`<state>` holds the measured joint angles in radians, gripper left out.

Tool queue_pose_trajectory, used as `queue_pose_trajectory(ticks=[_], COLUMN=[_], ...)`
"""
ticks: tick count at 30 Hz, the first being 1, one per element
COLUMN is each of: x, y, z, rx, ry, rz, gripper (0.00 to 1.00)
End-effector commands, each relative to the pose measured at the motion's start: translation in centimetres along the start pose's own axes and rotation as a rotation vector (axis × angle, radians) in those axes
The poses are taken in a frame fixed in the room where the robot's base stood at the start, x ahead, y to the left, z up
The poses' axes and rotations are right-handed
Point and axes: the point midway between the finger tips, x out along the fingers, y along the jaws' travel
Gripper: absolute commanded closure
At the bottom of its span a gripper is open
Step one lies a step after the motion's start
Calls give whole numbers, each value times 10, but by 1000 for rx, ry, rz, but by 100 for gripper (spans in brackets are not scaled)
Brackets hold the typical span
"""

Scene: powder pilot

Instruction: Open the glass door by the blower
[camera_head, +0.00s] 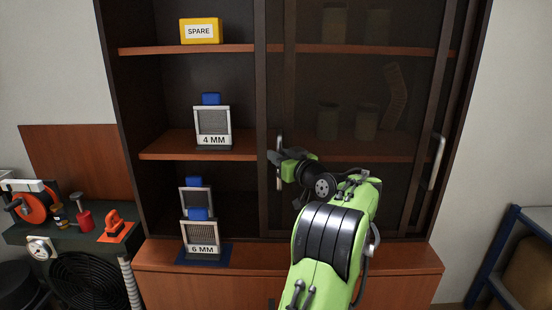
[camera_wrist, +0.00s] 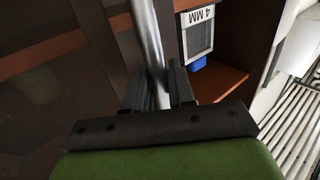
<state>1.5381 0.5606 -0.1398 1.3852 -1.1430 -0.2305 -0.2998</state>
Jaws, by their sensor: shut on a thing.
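The tall cabinet has dark-framed glass doors (camera_head: 350,75), which cover its right half. The left half shows its shelves with no glass visible in front. A metal bar handle (camera_head: 279,146) stands upright on the door frame near the middle; it also shows in the wrist view (camera_wrist: 146,35). My gripper (camera_head: 276,158) is at this handle. In the wrist view its fingers (camera_wrist: 165,88) are closed around the bar. A second bar handle (camera_head: 437,162) is on the right door edge. The blower, a black round-grilled unit (camera_head: 88,282), is at the lower left.
The open shelves hold a yellow SPARE box (camera_head: 200,31), a 4 MM screen (camera_head: 212,127) and a 6 MM screen (camera_head: 201,237). Dim jars (camera_head: 327,120) stand behind the glass. A bench (camera_head: 75,232) with tools is at left. A blue-framed rack (camera_head: 500,250) is at lower right.

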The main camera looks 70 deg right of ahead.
Motion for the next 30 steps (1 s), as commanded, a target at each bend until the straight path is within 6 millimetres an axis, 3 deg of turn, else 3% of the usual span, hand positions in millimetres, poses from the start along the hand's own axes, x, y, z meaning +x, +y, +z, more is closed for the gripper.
queue_pose_trajectory(ticks=[14, 15, 18, 30], x=[-7, -7, -7, -6], y=[14, 14, 13, 10], z=[1, 1, 1, 0], rx=[-6, -6, -6, -5], ry=[-4, -4, -4, -2], rz=[30, 30, 29, 22], gripper=[100, 72, 58, 58])
